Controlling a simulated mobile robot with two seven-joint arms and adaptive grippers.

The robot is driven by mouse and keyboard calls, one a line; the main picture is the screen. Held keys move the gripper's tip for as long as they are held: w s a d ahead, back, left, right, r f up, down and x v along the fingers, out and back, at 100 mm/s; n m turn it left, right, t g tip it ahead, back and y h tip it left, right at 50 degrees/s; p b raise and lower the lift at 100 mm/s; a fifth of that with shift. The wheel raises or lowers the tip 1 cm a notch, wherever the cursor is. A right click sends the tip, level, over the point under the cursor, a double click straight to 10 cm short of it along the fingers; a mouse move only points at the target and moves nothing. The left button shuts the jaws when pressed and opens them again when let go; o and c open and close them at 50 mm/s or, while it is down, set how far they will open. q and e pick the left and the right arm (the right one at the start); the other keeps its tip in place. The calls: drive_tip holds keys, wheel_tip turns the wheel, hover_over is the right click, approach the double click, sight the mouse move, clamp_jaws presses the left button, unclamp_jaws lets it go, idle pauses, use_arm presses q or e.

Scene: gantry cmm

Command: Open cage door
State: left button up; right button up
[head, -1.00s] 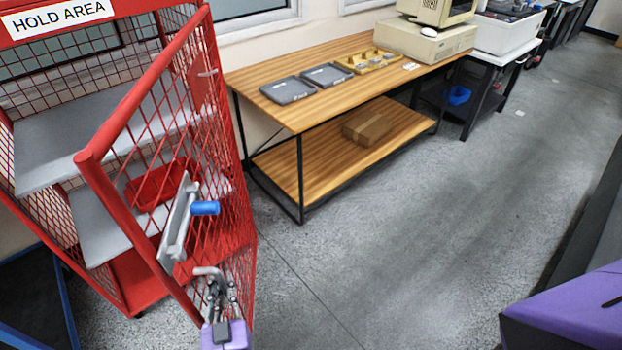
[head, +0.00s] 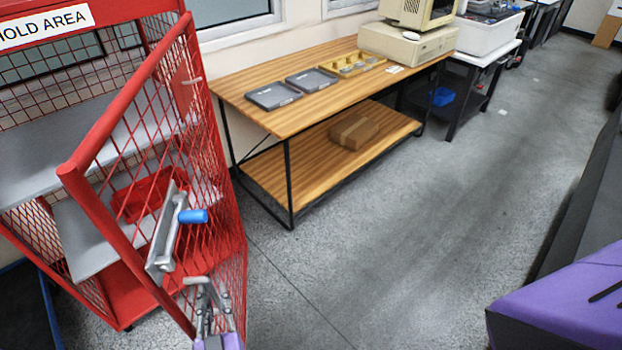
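The red mesh cage door (head: 205,150) stands swung open at an angle to the cage (head: 95,25), which is marked as a hold area. My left gripper (head: 203,290) is at the bottom of the view, close to the door's mesh and below the latch plate. Whether the fingers are apart or closed, or touch the door, I cannot tell. My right gripper is out of view.
Grey shelves and a red bin (head: 150,192) show inside the cage. A wooden workbench (head: 235,88) stands beyond the door, with grey trays (head: 273,95) and a computer (head: 408,45) on it and a cardboard box (head: 354,131) below. The grey floor (head: 400,240) is open at middle right.

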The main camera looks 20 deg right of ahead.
use_arm(q)
drive_tip(key=s+a, duration=0.1)
drive_tip(key=s, duration=1)
drive_tip(key=shift+s+a, duration=0.3)
drive_tip(key=shift+c, duration=0.4)
